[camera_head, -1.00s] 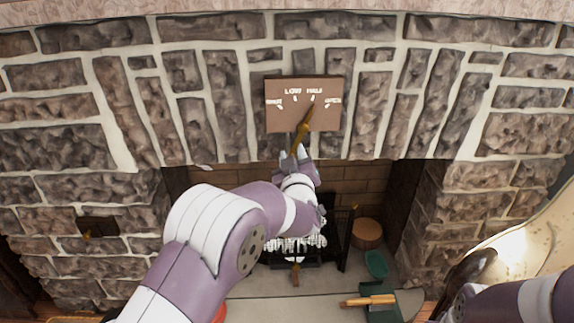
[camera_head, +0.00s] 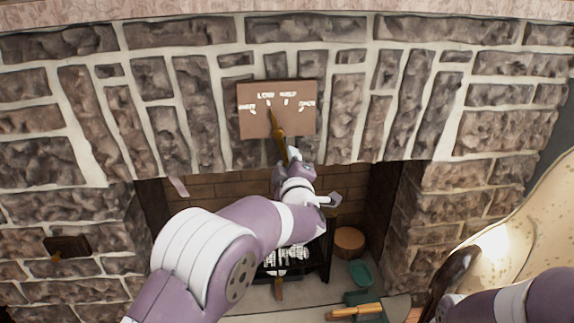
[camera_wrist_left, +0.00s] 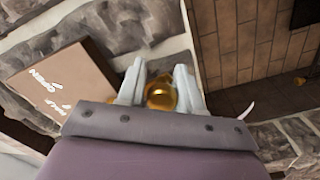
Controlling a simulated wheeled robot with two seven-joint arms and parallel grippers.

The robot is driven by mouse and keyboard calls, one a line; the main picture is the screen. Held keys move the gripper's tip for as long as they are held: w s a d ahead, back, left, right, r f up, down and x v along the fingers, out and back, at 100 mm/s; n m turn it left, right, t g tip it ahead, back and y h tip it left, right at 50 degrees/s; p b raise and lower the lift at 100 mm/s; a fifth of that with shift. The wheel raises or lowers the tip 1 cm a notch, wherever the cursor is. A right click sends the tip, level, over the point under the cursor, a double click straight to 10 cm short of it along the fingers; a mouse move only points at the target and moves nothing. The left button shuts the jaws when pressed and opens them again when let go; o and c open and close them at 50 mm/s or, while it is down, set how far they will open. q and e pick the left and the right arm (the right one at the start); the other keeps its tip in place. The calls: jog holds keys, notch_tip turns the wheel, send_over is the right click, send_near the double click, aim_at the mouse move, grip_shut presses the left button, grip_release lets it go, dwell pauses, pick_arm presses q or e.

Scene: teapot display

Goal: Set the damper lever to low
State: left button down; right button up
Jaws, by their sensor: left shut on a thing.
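A brown damper plate (camera_head: 250,126) is fixed to the stone above the fireplace opening. It has white words and marks, reading from the left what looks like shut, low, half and open. The brass damper lever (camera_head: 276,124) points up and slightly left, its tip just under the low mark. My left gripper (camera_head: 287,162) is shut on the lever's lower end, below the plate. In the left wrist view the lever's round golden knob (camera_wrist_left: 162,96) sits between the two pale fingers, with the plate (camera_wrist_left: 62,92) to the left. My right gripper is out of view; only its arm shows at lower right.
The fireplace opening holds a dark grate (camera_head: 322,262) below my left arm. A round log (camera_head: 349,241), a green dish (camera_head: 361,273) and a wooden-handled tool (camera_head: 353,312) lie to its right. A small dark plate (camera_head: 68,246) is on the left wall.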

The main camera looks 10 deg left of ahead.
pick_arm(q)
jog(key=shift+a+f, duration=0.15)
jog(key=shift+a, duration=0.05)
jog(key=c, duration=1)
grip_release()
jog(key=shift+o, duration=0.7)
jog(key=shift+a, duration=0.15)
jog(key=shift+s+d, duration=0.25)
jog(key=p+v, duration=0.3)
jog(key=v, duration=0.9)
jog(key=shift+s, duration=0.2)
